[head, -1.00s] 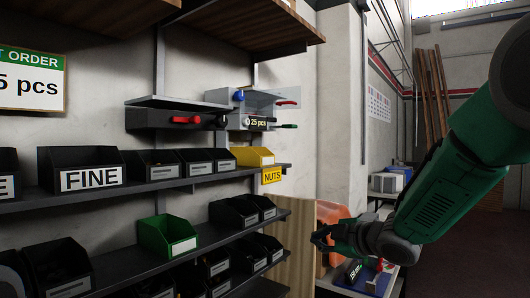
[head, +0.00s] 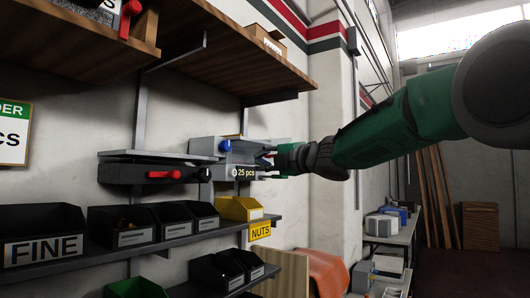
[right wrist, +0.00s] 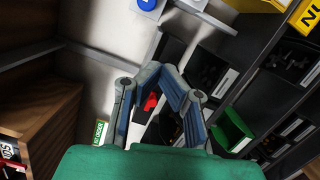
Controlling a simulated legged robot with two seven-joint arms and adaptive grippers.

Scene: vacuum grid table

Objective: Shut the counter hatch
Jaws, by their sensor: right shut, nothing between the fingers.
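The counter (head: 207,147) is a grey box with a blue knob (head: 225,146) and a "25 pcs" display, on the wall unit in the head view. Its clear hatch with a red handle is mostly hidden behind my right gripper (head: 270,160), so I cannot tell how far it stands open. My right gripper is at the counter's right end, shut with nothing held; contact is unclear. In the right wrist view the blue knob (right wrist: 147,4) shows at the top edge, beyond the fingers (right wrist: 160,72). My left gripper is not in view.
A dark unit with a red handle (head: 163,174) sits left of the counter. A yellow NUTS bin (head: 240,209) and black bins (head: 122,228) stand on the shelf below. A wooden shelf (head: 235,65) overhangs above. Free room lies to the right, under my arm.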

